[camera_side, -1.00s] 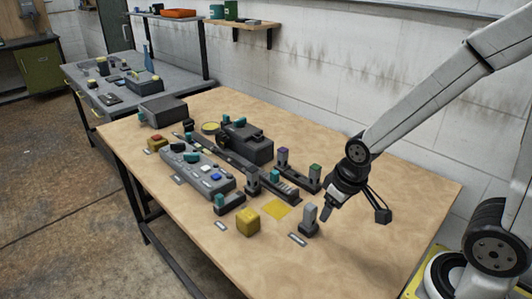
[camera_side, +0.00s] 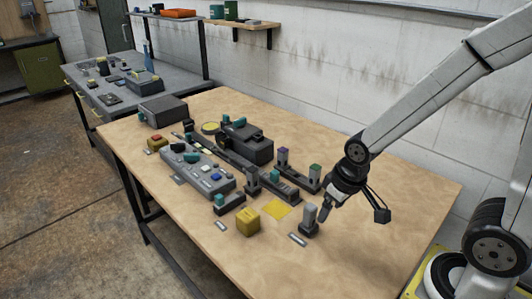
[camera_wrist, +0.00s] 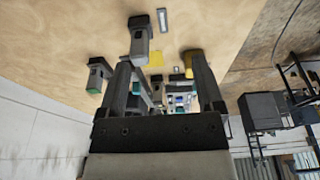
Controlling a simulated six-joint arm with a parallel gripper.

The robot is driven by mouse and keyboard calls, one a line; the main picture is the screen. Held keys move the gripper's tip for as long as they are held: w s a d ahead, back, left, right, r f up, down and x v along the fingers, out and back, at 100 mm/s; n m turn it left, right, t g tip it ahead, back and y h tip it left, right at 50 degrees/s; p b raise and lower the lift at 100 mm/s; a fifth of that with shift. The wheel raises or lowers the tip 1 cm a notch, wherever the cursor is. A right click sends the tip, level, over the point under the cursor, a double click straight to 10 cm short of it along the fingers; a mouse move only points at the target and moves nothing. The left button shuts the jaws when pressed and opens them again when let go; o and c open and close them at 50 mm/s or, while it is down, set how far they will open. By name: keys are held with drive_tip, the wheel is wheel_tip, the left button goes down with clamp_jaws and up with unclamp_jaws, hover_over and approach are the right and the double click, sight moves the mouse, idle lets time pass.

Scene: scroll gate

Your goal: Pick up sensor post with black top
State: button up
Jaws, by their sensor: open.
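My gripper (camera_side: 328,204) is open and empty, pointing down, just right of a grey post on a dark base (camera_side: 309,219). Its two fingers (camera_wrist: 163,75) are spread in the wrist view. The same grey post also shows in the wrist view (camera_wrist: 140,42), above and left of the gap between the fingers; its end looks grey. A dark post (camera_side: 251,178) stands farther left, and its top looks black, though it is small. Beyond stand a post with a green top (camera_side: 315,173) and one with a purple top (camera_side: 283,158). I see no contact with any post.
A yellow block (camera_side: 248,222) and a flat yellow square (camera_side: 277,209) lie left of the grey post. A low teal-topped post (camera_side: 220,202), a button panel (camera_side: 197,172) and a dark box unit (camera_side: 248,145) fill the middle. The table's right side is clear.

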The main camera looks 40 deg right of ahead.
drive_tip(key=w+d+m+g, duration=0.15)
drive_tip(key=w+m, duration=0.65)
drive_tip(key=w, duration=0.9)
drive_tip(key=m, duration=0.9)
hover_over(252, 169)
drive_tip(key=f, duration=0.1)
drive_tip(key=s+f+g, duration=0.1)
drive_tip(key=shift+f, duration=0.4)
drive_tip(key=shift+w+d+f+m, duration=0.15)
drive_tip(key=shift+w+f+m, duration=0.1)
drive_tip(key=shift+w+m, duration=0.25)
drive_tip(key=shift+f, duration=1.3)
drive_tip(key=shift+f, duration=2.6)
